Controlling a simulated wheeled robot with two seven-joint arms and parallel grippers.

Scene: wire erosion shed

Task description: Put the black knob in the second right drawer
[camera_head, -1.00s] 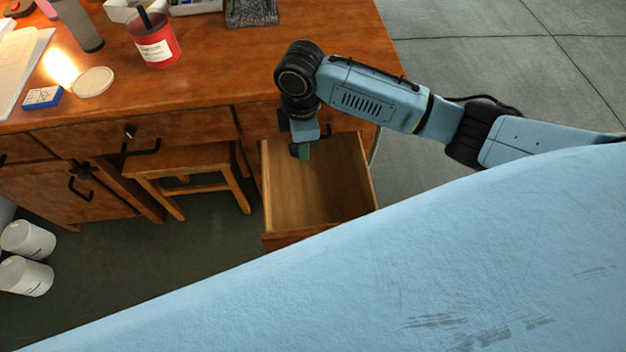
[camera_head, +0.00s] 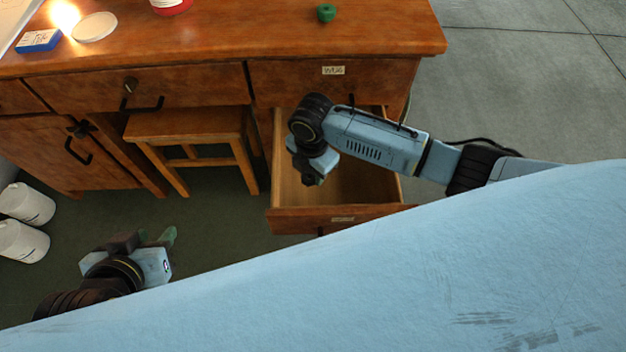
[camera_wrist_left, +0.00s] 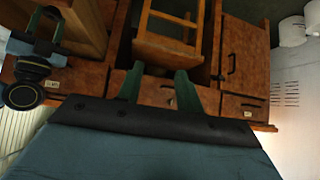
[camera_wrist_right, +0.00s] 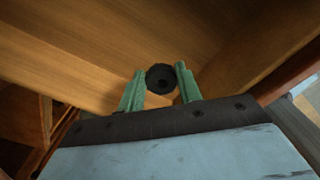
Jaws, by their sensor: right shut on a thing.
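The black knob (camera_wrist_right: 160,78) is a dark round piece between the green fingertips of my right gripper (camera_wrist_right: 158,84), which is shut on it. In the head view my right gripper (camera_head: 312,177) points down over the left part of the open second right drawer (camera_head: 300,213); the knob is hidden there. The drawer's wooden inside shows below the knob in the right wrist view. My left gripper (camera_head: 160,240) is at the lower left, away from the desk; its fingers (camera_wrist_left: 157,88) are apart with nothing between them.
The shut top right drawer (camera_head: 300,80) sits above the open one. A wooden stool (camera_head: 190,125) stands under the desk to its left. A green round part (camera_head: 326,13), a white disc (camera_head: 94,27) and a blue box (camera_head: 38,40) lie on the desktop (camera_head: 230,40).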

